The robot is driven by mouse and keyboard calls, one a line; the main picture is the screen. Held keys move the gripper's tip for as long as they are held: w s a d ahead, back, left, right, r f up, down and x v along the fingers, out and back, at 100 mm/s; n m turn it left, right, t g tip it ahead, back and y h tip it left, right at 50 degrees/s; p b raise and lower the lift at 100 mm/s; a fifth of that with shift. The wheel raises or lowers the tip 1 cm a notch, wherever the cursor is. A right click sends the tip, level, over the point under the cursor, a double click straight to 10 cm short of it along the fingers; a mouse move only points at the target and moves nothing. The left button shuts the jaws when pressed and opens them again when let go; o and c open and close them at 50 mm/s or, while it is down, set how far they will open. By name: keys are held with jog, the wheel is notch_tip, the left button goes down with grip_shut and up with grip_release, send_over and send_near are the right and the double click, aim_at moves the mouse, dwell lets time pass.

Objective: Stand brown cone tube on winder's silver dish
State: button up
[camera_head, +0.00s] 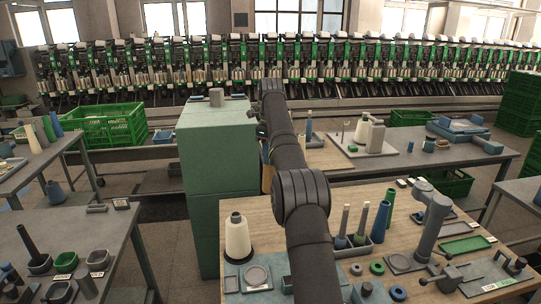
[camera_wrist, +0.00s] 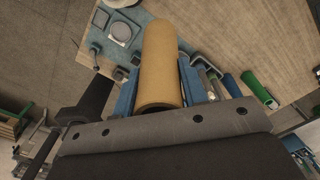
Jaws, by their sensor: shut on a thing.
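The brown cone tube (camera_wrist: 160,55) is in my gripper (camera_wrist: 158,88). The blue fingers are shut on it from both sides, and it points away from the wrist over the wooden table. In the head view, my arm hides most of the gripper; a brown strip of the tube (camera_head: 267,179) shows beside it. A round silver dish (camera_head: 257,276) lies on a blue-grey mat at the front left of the table, and it also shows in the wrist view (camera_wrist: 119,32), apart from the tube. I cannot tell for sure that it is the winder's dish.
A cream cone (camera_head: 237,240) stands behind the dish. Right of my arm are a blue cone (camera_head: 381,221), slim tubes in a tray, green rings and a grey stand (camera_head: 433,222). A green cabinet (camera_head: 218,185) stands left of the table.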

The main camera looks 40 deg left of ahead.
jog(key=s+d+f, duration=0.2)
jog(key=s+f, duration=0.5)
jog(key=f, duration=0.4)
jog(key=s+d+f, duration=0.2)
jog(key=s+f, duration=0.6)
jog(key=f, duration=0.2)
jog(key=shift+s+d+f, duration=0.3)
jog(key=shift+d+f, duration=0.05)
jog(key=shift+f, duration=0.25)
dwell(0.7)
jog(key=shift+f, duration=1.4)
dwell(0.4)
